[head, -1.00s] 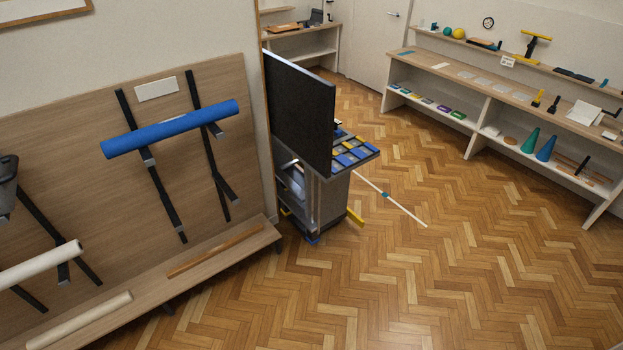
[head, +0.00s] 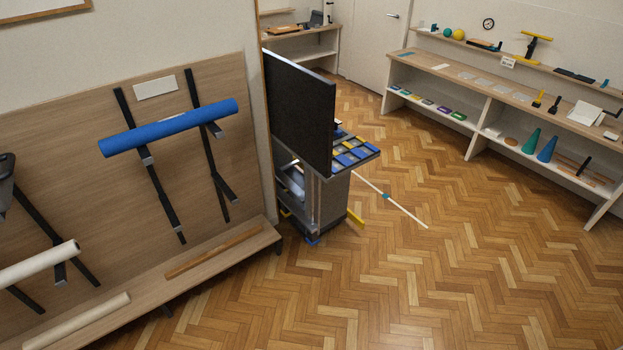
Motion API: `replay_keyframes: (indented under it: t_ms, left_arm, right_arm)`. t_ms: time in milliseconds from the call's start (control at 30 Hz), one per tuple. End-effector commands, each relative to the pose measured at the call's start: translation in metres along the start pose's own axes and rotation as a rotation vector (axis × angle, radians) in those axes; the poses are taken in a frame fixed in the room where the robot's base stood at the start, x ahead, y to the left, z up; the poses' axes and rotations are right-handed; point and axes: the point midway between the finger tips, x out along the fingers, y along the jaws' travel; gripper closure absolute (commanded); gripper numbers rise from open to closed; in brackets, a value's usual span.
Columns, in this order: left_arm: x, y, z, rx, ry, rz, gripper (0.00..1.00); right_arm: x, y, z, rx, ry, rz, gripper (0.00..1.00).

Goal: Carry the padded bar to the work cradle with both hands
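The padded bar looks to be the blue cylinder (head: 168,127) in the head view. It rests slightly tilted across two dark rack uprights on the wooden wall panel (head: 100,130), its right end higher in the picture. No gripper touches it. I cannot pick out a work cradle with certainty. A dark grey rounded part cuts into the left picture edge and may belong to my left arm; no fingers show on it. My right gripper does not show.
A white roll (head: 38,263) hangs lower left. A cream bar (head: 78,322) and a brown strip (head: 214,251) lie on the low ledge. A cart (head: 330,200) with a tall dark panel (head: 299,105) stands right of the rack. A thin pole crosses the floor (head: 450,270), otherwise open.

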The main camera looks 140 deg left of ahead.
Motion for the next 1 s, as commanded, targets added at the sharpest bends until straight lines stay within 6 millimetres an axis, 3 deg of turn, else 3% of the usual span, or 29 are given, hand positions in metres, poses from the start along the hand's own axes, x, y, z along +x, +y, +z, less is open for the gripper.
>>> replay_keyframes:
  t_ms: [433,467,533,767,800,900,1000]
  left_arm:
    - [0.0063,-0.0007,-0.0028,0.003,0.0,0.001,1.0]
    - [0.0059,-0.0007,-0.0027,0.003,0.0,0.001,0.54]
    - [0.0058,-0.0007,-0.0026,0.002,0.0,0.001,0.35]
    - [0.0062,-0.0011,-0.0026,0.001,0.0,0.0,0.35]
    - [0.0075,-0.0026,-0.0024,0.0,-0.001,-0.003,0.35]
    - [0.0074,-0.0025,-0.0025,0.0,-0.001,-0.002,0.35]
    - [0.0071,-0.0021,-0.0026,0.0,0.0,-0.001,0.35]
  right_arm:
    - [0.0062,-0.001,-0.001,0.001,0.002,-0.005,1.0]
    - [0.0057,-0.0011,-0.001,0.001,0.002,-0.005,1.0]
    - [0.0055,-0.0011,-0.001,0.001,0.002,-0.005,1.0]
    - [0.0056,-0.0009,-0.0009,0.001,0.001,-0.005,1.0]
    - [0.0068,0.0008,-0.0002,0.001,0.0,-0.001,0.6]
    - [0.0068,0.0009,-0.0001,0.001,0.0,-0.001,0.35]
    - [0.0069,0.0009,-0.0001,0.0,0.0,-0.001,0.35]
